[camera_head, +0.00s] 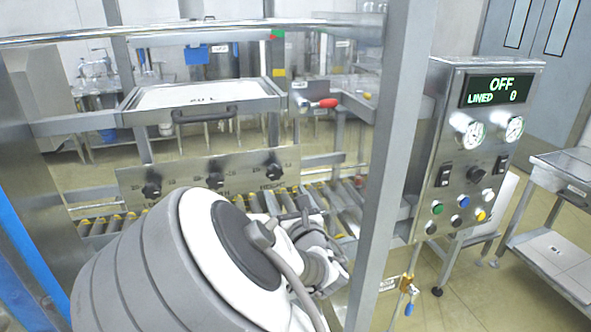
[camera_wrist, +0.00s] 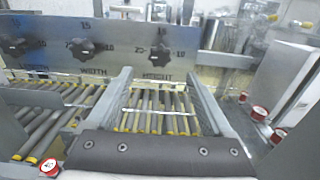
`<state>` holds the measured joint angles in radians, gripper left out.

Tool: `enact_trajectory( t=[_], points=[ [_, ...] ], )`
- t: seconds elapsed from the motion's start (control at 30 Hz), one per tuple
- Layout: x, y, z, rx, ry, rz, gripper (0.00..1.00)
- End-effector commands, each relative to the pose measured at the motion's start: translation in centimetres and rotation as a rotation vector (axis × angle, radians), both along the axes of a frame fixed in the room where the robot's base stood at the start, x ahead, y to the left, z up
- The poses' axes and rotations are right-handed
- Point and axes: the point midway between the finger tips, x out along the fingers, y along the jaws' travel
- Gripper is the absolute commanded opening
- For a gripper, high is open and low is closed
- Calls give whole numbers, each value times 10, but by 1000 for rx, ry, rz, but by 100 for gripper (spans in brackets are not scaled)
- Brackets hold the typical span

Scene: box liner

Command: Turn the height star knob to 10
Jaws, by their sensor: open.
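The height star knob (camera_wrist: 160,47) is black with lobes and sits on a grey metal panel (camera_wrist: 120,57), above the word HEIGHT. Around it are 20 at left, 15 at top and 10 at right; I cannot surely read its pointer. In the head view it is the rightmost of the panel's knobs (camera_head: 272,168). My gripper (camera_wrist: 158,72) is open and empty, its two fingers spread below and to either side of the height knob, apart from it. In the head view my arm hides most of the gripper.
The width knob (camera_wrist: 85,49) is left of the height knob. A roller conveyor (camera_wrist: 150,108) runs below the panel. A steel post (camera_head: 385,165) stands right of my arm, with a control box (camera_head: 460,150) reading OFF and LINED 0 beyond it.

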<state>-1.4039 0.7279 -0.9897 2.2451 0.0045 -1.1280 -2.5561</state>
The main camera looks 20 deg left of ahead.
Motion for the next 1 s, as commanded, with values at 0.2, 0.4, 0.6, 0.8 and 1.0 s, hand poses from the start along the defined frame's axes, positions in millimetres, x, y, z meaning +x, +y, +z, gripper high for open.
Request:
enact_trajectory(
  t=[0.2,0.4,0.6,0.8,1.0],
  points=[
    [35,20,0,1,1,-1,86],
    [61,36,1,1,1,-1,86],
    [75,45,0,1,2,-2,86],
    [79,48,0,2,2,-1,86],
    [79,48,0,2,2,-1,84]
  ],
)
